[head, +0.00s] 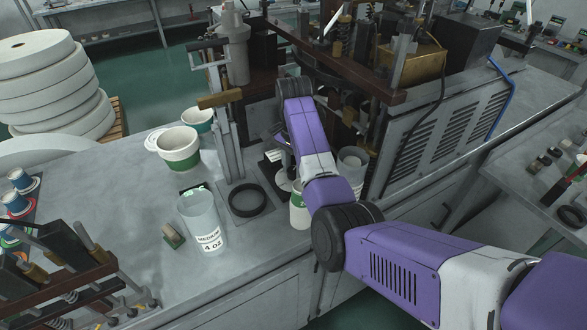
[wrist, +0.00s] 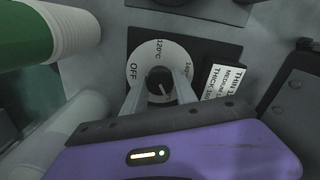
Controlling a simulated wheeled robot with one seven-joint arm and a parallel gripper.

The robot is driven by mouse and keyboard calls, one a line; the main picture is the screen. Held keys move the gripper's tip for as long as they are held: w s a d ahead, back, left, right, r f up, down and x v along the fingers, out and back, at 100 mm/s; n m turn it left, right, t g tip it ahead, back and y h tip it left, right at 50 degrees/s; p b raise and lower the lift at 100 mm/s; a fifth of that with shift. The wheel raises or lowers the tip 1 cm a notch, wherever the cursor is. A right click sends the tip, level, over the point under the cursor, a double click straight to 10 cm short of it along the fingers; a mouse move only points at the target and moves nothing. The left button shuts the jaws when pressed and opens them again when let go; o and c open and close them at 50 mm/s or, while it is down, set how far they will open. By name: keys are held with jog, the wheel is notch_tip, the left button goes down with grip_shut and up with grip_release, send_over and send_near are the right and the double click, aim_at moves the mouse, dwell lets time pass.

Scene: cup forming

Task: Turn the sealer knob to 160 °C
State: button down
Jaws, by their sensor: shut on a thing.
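The sealer knob (wrist: 159,81) is a small dark knob at the centre of a white round dial (wrist: 142,56) in the wrist view. The dial reads OFF at the left and 120°C at the top; a further marking at the right is partly legible. A small light mark shows on the knob, but I cannot tell which setting it points to. My gripper (wrist: 160,84) has one pale finger on each side of the knob and is shut on it. In the head view my arm hides the knob and gripper.
A white label (wrist: 226,86) listing THIN, MEDIUM and THICK sits right of the dial. A green and white cup (wrist: 25,35) is close at upper left.

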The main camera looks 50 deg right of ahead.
aim_at(292, 170)
jog(key=shift+r+m, duration=0.1)
jog(key=shift+m, duration=0.3)
jog(key=c, duration=1)
grip_release()
jog(key=shift+o, duration=0.2)
notch_tip(292, 170, up, 6)
jog(key=shift+w+a+f, duration=0.1)
jog(key=shift+w, duration=0.05)
jog(key=shift+r, duration=0.95)
